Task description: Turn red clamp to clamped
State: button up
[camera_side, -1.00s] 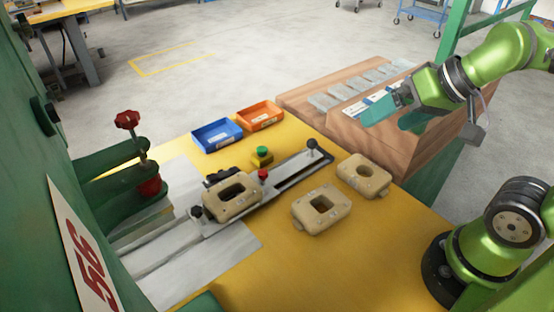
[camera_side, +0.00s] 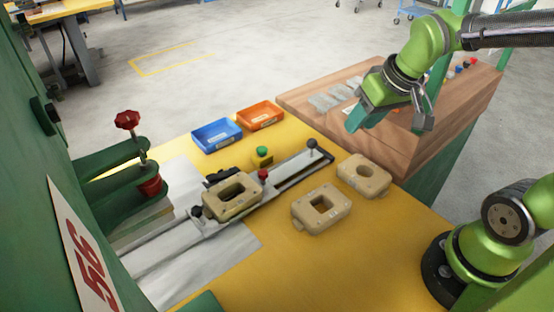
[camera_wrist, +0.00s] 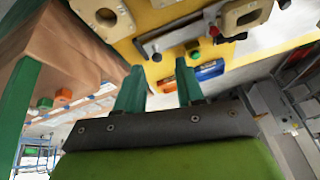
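A small red-topped clamp (camera_side: 263,175) stands on the metal slide fixture (camera_side: 290,173), beside a beige block with an opening (camera_side: 232,207). The red top also shows in the wrist view (camera_wrist: 214,31), near the top. I cannot tell the clamp's turn position. My gripper (camera_side: 388,122) is in the air at the right, over the near side of the wooden bench and well apart from the clamp. In the wrist view its two green fingers (camera_wrist: 159,88) are spread with nothing between them.
Two loose beige blocks (camera_side: 321,208) (camera_side: 363,176) lie on the yellow table (camera_side: 300,265). Blue (camera_side: 217,135) and orange (camera_side: 260,115) trays stand at the back. A green press with a red star knob (camera_side: 126,119) is at left. The wooden bench (camera_side: 440,125) stands at right.

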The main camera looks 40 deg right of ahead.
jog(key=w+a+f+n+g, duration=0.1)
jog(key=w+a+f+n, duration=0.1)
jog(key=w+a+n, duration=0.3)
jog(key=n+y, duration=0.2)
jog(key=n, duration=0.2)
send_near(263, 172)
jog(key=x, duration=0.7)
jog(key=shift+w+f, duration=0.15)
jog(key=shift+f, duration=0.25)
grip_shut()
